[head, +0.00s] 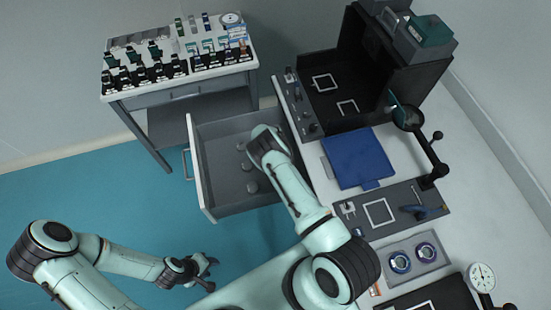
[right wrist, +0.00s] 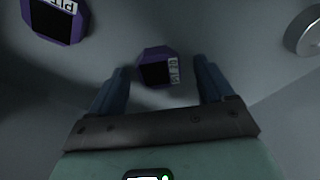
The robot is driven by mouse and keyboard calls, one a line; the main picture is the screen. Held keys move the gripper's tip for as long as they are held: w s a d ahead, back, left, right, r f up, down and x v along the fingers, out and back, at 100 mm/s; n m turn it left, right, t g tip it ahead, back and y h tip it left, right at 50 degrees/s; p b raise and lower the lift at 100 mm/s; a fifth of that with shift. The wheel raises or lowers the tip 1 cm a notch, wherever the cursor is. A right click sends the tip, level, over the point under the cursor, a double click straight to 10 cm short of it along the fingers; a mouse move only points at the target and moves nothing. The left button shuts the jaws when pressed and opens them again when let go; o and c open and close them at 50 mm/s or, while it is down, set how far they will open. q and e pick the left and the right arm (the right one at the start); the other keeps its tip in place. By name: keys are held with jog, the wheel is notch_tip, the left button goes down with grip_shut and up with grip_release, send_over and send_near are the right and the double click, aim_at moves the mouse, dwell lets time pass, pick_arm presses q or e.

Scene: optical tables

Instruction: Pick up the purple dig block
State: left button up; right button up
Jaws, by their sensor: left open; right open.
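In the right wrist view a small purple block (right wrist: 157,67) with a dark face and a white label lies on a grey surface, between and just beyond the fingertips of my right gripper (right wrist: 161,68). The gripper is open and does not hold it. A second purple block (right wrist: 54,20), also labelled, lies at the upper left. The labels are too small and turned to read surely. In the head view my right arm reaches into the open drawer (head: 207,165), and its hand hides the blocks. My left gripper (head: 204,270) is open and empty above the blue floor.
A round silver piece (right wrist: 305,33) lies right of the blocks in the right wrist view. Grey discs (head: 251,187) lie in the drawer. The optical table (head: 400,165) with a blue pad (head: 358,158) stands right.

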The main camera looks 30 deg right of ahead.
jog(key=c, duration=1.3)
notch_tip(320, 180, up, 20)
jog(key=s+a+r+n, duration=0.3)
jog(key=a+n, duration=0.1)
jog(key=s+a+r+n, duration=0.2)
jog(key=a+r+n, duration=0.1)
jog(key=a+n, duration=0.1)
jog(key=s+a+r+n+y, duration=0.1)
jog(key=s+a+r+n, duration=0.2)
jog(key=a+r, duration=0.1)
jog(key=shift+s+a+n+t, duration=0.25)
jog(key=shift+s+n+t, duration=0.05)
jog(key=shift+n, duration=0.1)
